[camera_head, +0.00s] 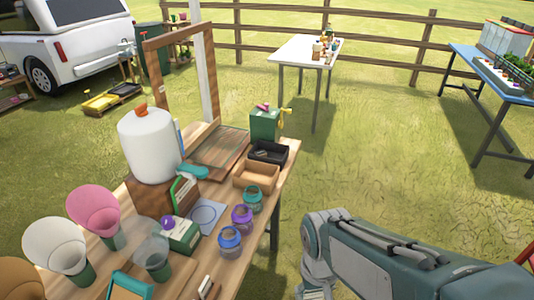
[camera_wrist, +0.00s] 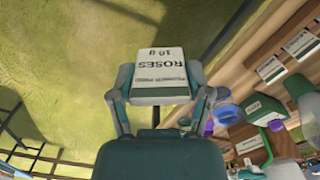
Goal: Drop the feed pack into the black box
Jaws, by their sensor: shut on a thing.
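The feed pack (camera_wrist: 159,72) is a small white packet with a green edge, printed "ROSES 10 g" and "FLOWER FEED". In the wrist view, my gripper (camera_wrist: 159,86) is shut on it, one finger on each side. The pack is held over grass, beside the wooden table's edge. In the head view, my arm comes in from the lower right, and its end is low beside the table and partly cut off. The black box (camera_head: 284,154) is a small open tray on the far right part of the wooden table (camera_head: 285,181), away from my gripper.
A tan box (camera_head: 240,179) stands just in front of the black box, and a green box (camera_head: 265,123) behind it. Several small jars, including a teal one (camera_head: 253,199), line the table's right side. A white tank (camera_head: 149,145) stands further left.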

